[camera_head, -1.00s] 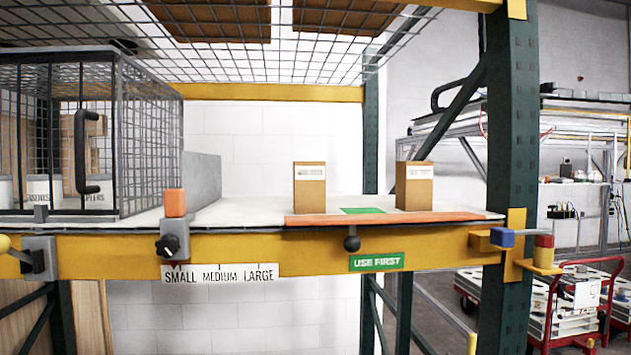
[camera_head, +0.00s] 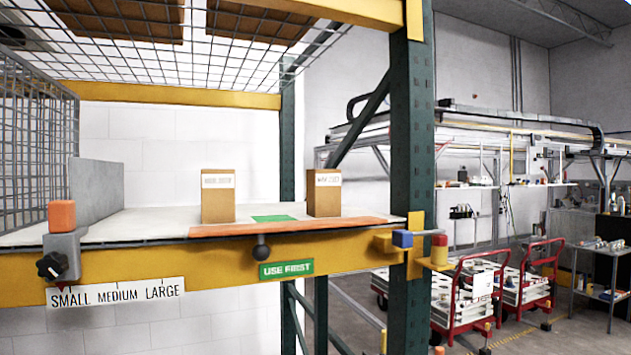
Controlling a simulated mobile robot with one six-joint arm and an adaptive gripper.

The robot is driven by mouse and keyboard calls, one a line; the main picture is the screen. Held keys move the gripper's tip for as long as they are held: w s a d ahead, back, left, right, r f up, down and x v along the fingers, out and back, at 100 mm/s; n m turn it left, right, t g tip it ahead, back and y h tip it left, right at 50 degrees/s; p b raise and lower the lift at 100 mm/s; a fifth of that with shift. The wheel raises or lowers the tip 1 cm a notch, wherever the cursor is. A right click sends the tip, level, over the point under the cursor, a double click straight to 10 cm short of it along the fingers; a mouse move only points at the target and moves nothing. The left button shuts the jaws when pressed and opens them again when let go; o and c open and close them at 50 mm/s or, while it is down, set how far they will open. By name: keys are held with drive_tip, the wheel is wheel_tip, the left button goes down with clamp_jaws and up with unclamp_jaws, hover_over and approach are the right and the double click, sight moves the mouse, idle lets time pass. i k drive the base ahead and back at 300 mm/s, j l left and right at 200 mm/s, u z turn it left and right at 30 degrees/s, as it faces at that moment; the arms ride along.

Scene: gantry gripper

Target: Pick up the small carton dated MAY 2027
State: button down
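Two small brown cartons stand upright on the shelf in the head view. The left carton (camera_head: 218,203) and the right carton (camera_head: 324,200) each carry a white label near the top. The print on both labels is too small and blurred to read, so I cannot tell which is dated MAY 2027. A green patch (camera_head: 272,218) lies on the shelf between them, and an orange strip (camera_head: 290,227) runs along the front edge. My gripper is not in view.
A wire cage (camera_head: 35,140) and grey panel (camera_head: 97,187) stand at left. A block with an orange top (camera_head: 62,215) and a black knob (camera_head: 262,248) sit at the front beam. A green upright (camera_head: 411,180) bounds the shelf at right. Red carts (camera_head: 470,305) stand beyond.

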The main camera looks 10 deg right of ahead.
sight(323, 187)
drive_tip(key=i+l+u, duration=0.25)
drive_tip(key=u, duration=0.15)
drive_tip(key=i+l+u, duration=0.15)
drive_tip(key=l+u, duration=0.2)
drive_tip(key=l, duration=0.1)
